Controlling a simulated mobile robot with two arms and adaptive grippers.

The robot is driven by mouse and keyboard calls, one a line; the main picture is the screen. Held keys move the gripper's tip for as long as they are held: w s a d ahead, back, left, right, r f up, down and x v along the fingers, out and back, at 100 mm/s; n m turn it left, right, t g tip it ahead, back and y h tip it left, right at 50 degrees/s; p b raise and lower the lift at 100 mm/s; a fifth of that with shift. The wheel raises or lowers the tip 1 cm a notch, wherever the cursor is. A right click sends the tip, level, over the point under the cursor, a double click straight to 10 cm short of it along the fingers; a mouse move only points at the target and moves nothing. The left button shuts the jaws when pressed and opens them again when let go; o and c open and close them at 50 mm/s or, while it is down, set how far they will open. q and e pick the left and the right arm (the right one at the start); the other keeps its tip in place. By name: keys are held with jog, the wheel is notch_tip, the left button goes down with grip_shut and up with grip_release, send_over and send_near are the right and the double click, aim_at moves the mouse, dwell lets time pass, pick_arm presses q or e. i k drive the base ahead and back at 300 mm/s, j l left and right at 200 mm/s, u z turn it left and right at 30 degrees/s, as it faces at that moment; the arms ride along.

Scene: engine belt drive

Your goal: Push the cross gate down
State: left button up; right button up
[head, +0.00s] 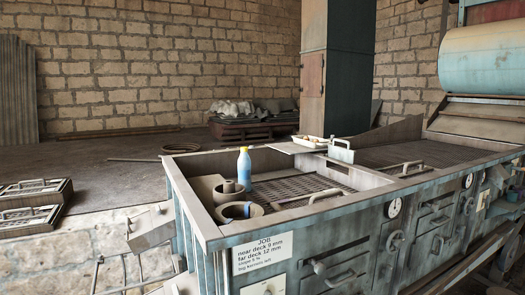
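I cannot tell for certain which part is the cross gate. A pale upright plate with a handle (341,150) stands between the near box and the far deck, raised above the rim. A bar handle (325,193) is at the front side of the near box, and another handle (408,167) is at the front edge of the far deck. The near box (190,207) holds a slotted deck, a blue bottle with a yellow cap (244,168) and two round cups (228,193). Neither of my grippers can be made out.
A job sign (263,253) is on the machine's front, beside dials and levers (394,208). Handled frames (30,208) lie at the left. A small tray (311,141) is on the back rim. A blue drum (482,60) hangs upper right. The floor behind is mostly clear.

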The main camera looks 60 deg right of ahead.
aim_at(347, 155)
jog(key=z, duration=2.5)
jog(key=i+l+u, duration=0.1)
jog(key=u, duration=0.35)
jog(key=i+l+u, duration=0.1)
jog(key=u, duration=0.35)
jog(key=l+u, duration=0.2)
jog(key=u, duration=0.2)
jog(key=i+l+u, duration=0.15)
jog(key=l+u, duration=0.3)
jog(key=l, duration=0.75)
jog(key=l+u, duration=0.45)
jog(key=l, duration=0.7)
